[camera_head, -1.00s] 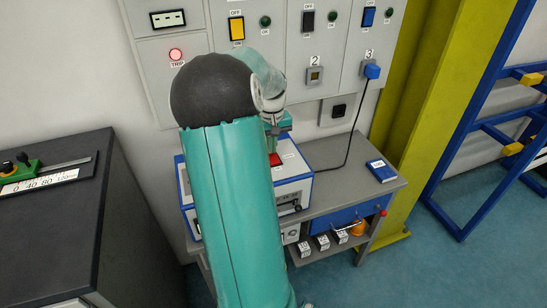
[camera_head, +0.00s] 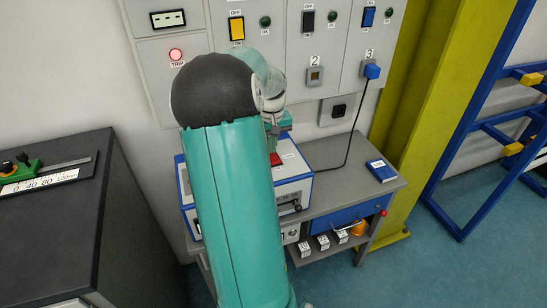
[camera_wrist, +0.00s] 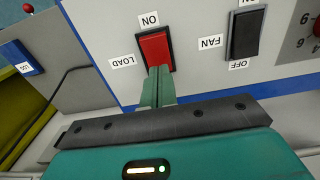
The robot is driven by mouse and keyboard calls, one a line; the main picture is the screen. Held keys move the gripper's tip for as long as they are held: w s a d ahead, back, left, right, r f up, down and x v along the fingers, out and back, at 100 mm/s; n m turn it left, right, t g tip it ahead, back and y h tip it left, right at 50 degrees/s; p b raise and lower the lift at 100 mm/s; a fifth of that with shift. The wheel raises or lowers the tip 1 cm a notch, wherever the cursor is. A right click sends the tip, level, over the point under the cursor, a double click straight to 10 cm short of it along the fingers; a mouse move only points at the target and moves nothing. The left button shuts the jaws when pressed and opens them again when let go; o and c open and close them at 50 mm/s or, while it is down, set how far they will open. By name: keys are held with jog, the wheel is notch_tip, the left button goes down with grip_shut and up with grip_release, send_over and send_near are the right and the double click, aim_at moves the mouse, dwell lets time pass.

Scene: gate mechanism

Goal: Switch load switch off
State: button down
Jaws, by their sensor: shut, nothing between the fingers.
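The load switch is a red rocker (camera_wrist: 156,49) in a black frame, with LOAD and ON labels beside it, in the wrist view. The red switch also shows in the head view (camera_head: 275,159), on top of the white and blue box. My gripper (camera_wrist: 158,74) is shut and empty. Its green fingertips are at the edge of the red rocker away from the ON label and seem to touch it. The fingertips cover that edge and any label there.
A black FAN switch (camera_wrist: 245,34) sits beside the load switch, with a dial (camera_wrist: 312,30) beyond it. A blue book-like object (camera_head: 381,171) lies on the grey bench. A wall panel (camera_head: 335,50) with switches stands behind, and a dark cabinet (camera_head: 50,220) is at left.

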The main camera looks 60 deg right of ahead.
jog(key=shift+r, duration=2.95)
jog(key=w+a+r+n+t, duration=0.15)
jog(key=w+a, duration=0.25)
jog(key=a, duration=0.5)
jog(key=w+a+r+n, duration=0.1)
jog(key=w+a+r, duration=0.2)
jog(key=a, duration=0.5)
jog(key=w+a+r+n+t, duration=0.1)
jog(key=w+a+r+n, duration=0.2)
jog(key=a, duration=0.6)
jog(key=s+a+n+t, duration=0.1)
jog(key=s+a, duration=0.2)
jog(key=a, duration=0.8)
jog(key=s+a+n+t, duration=0.2)
jog(key=s+a, duration=0.1)
jog(key=a, duration=0.9)
jog(key=shift+s+f, duration=0.15)
jog(key=shift+f, duration=0.05)
